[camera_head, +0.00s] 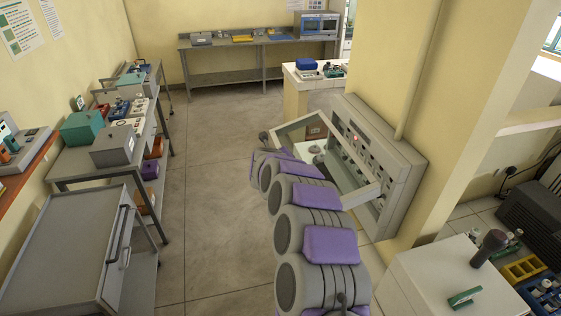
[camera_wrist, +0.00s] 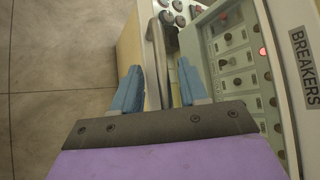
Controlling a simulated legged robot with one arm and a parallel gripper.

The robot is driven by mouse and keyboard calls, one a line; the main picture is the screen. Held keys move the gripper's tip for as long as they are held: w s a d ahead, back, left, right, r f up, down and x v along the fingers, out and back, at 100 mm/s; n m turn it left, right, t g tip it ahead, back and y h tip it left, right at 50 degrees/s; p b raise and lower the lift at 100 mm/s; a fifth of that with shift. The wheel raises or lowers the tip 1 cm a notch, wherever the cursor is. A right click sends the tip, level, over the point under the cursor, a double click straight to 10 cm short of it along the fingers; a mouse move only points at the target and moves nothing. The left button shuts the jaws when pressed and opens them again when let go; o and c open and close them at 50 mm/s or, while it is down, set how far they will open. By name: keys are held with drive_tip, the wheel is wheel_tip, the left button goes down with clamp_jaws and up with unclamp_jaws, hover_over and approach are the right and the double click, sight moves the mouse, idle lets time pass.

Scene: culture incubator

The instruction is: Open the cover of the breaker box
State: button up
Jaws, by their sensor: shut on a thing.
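The grey breaker box (camera_head: 407,160) is mounted on the yellow pillar, with rows of switches and a lit red light. Its cover (camera_head: 300,125), a pale frame with a see-through middle, stands swung out from the box. My arm reaches up in front of it and hides part of the cover. In the wrist view, my gripper (camera_wrist: 158,75) has its two blue fingers on either side of a pale edge of the cover (camera_wrist: 156,45), shut on it. The breaker box (camera_wrist: 288,80) shows at right there, with switches and a "BREAKERS" label.
A grey cart (camera_head: 70,245) and a loaded bench (camera_head: 90,170) line the left side. A white counter (camera_head: 430,285) with lab items stands at lower right. Another bench (camera_head: 225,47) is at the back. The floor (camera_head: 215,190) between is clear.

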drive_tip(key=shift+d, duration=0.2)
drive_tip(key=shift+s+a+r+b, duration=0.25)
drive_tip(key=shift+s+r+b, duration=0.05)
drive_tip(key=shift+s, duration=0.15)
drive_tip(key=b+v, duration=0.2)
drive_tip(key=v, duration=1.4)
drive_tip(key=shift+a, duration=0.1)
